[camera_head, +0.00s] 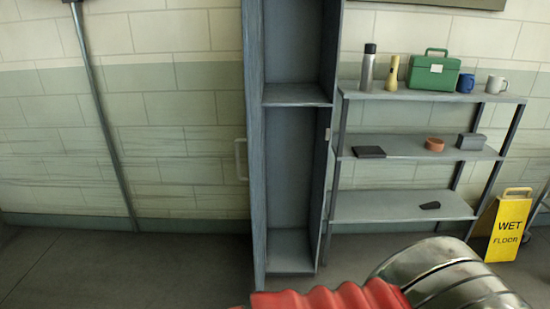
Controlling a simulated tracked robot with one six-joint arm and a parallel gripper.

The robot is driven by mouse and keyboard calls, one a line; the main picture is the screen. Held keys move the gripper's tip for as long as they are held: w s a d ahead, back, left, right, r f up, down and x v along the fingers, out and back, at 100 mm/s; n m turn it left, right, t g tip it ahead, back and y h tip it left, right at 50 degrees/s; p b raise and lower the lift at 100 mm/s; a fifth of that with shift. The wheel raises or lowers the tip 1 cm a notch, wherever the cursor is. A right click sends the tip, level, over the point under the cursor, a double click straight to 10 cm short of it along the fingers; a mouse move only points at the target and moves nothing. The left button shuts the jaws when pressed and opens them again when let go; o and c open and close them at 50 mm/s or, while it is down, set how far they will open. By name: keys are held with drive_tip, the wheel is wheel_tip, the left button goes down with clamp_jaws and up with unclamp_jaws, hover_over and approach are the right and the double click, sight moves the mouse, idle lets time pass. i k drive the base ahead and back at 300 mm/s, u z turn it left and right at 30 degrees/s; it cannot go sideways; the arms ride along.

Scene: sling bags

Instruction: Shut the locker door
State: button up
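The tall, narrow grey-blue locker (291,180) stands against the wall in the middle of the view. Its front is open, showing an empty inside with a shelf across it. The locker door (256,150) is swung open at the left side of the locker and is seen nearly edge-on. A pale handle (240,160) sticks out to the left from the door's outer face. A small light plate (328,134) is on the locker's right front edge. My gripper is not in view; red ribbed and silvery metal parts fill the bottom right.
A grey rack (400,207) stands right of the locker, holding a flask (368,68), a yellow torch (392,74), a green box (433,73) and mugs. A yellow wet-floor sign (508,229) is at the far right. The floor left of the door is clear.

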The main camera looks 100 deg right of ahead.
sight(249, 8)
drive_tip(key=z, duration=3.4)
drive_tip(key=i, duration=1)
